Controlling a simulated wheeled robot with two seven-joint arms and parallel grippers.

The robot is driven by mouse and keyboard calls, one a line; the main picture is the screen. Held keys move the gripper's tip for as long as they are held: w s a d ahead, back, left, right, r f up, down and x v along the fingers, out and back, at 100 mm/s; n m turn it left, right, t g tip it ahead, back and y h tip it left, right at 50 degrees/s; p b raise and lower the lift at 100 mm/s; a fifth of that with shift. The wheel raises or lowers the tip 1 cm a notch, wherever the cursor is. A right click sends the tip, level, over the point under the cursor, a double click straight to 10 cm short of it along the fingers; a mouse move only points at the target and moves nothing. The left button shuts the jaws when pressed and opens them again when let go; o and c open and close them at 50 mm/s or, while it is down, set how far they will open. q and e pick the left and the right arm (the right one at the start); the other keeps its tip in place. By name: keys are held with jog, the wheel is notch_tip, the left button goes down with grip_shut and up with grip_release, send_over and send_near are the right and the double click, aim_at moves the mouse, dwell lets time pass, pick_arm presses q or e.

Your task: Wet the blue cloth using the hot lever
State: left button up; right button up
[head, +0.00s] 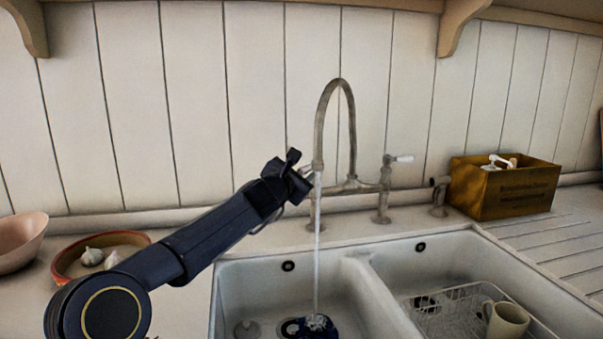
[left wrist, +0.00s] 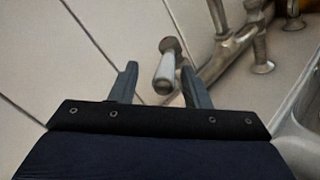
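The tap (head: 333,100) is a tall metal gooseneck over a double sink. A stream of water (head: 317,240) runs from its spout into the left basin. It lands on the dark blue cloth (head: 320,328) at the bottom edge of the head view; most of the cloth is cut off. My left gripper (head: 294,172) is at the left side of the tap and hides the left lever in the head view. In the left wrist view that white-handled lever (left wrist: 164,74) lies between my open fingers (left wrist: 160,88), closer to the right finger. My right gripper is out of view.
The right lever (head: 402,158) has a white handle pointing right. A wire rack (head: 455,310) with a mug (head: 506,320) is in the right basin. A wooden box (head: 505,190) stands back right. A shallow dish (head: 70,265) with garlic and a pink bowl (head: 22,245) sit left.

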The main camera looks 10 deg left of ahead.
pick_arm(q)
jog(key=shift+d, duration=0.15)
jog(key=shift+s, duration=0.1)
jog(key=shift+s+f, duration=0.1)
jog(key=shift+s, duration=0.1)
jog(key=b+v, duration=0.3)
jog(key=v, duration=0.4)
jog(key=shift+s, duration=0.15)
dwell(0.5)
